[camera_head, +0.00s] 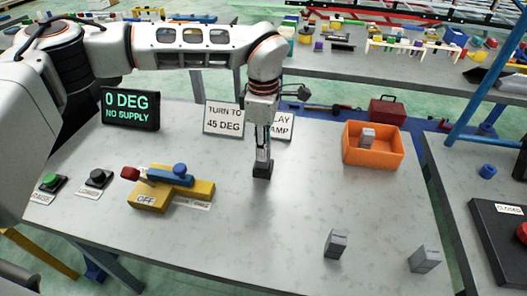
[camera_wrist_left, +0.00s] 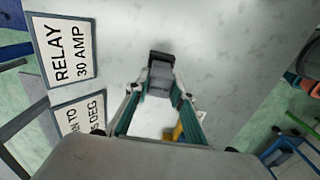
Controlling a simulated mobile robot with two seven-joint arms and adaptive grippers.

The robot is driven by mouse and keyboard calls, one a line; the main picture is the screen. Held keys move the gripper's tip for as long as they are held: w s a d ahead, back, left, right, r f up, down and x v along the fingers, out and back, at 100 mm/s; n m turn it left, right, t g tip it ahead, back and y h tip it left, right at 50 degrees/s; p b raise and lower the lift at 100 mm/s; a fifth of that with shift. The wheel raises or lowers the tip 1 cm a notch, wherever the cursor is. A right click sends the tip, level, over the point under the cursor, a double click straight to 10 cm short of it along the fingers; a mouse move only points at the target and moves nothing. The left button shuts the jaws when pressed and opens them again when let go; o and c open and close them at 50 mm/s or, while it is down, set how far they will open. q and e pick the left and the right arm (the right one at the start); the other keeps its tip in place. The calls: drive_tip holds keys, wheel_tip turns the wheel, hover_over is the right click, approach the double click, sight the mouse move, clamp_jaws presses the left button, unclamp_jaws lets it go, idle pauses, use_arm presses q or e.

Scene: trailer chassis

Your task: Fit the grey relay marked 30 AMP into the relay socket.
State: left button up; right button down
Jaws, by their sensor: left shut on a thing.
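My left gripper (camera_head: 262,154) points down over the middle of the table, its fingers closed on a grey block, the relay. In the left wrist view the grey relay (camera_wrist_left: 160,82) sits between the fingertips. A black block, the relay socket (camera_head: 262,170), is directly below the fingers; it also shows in the left wrist view (camera_wrist_left: 161,56), at the relay's far end. The relay's marking is not readable, and I cannot tell whether it is seated or only just above the socket. My right gripper is not in view.
Two other grey relays (camera_head: 336,243) (camera_head: 425,259) stand at the front right. An orange bin (camera_head: 373,160) holds another grey block. A yellow-and-blue lever unit (camera_head: 150,196) marked OFF is left of the socket. Signs (camera_head: 223,119) and a display (camera_head: 130,109) stand behind. The front middle is clear.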

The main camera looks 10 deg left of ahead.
use_arm(q)
drive_tip(key=shift+f, duration=1.15)
drive_tip(key=shift+f, duration=0.15)
drive_tip(key=o, duration=1.1)
drive_tip(key=shift+o, duration=0.2)
wheel_tip(320, 180, up, 12)
drive_tip(key=shift+r+b, duration=0.15)
drive_tip(key=shift+b, duration=0.2)
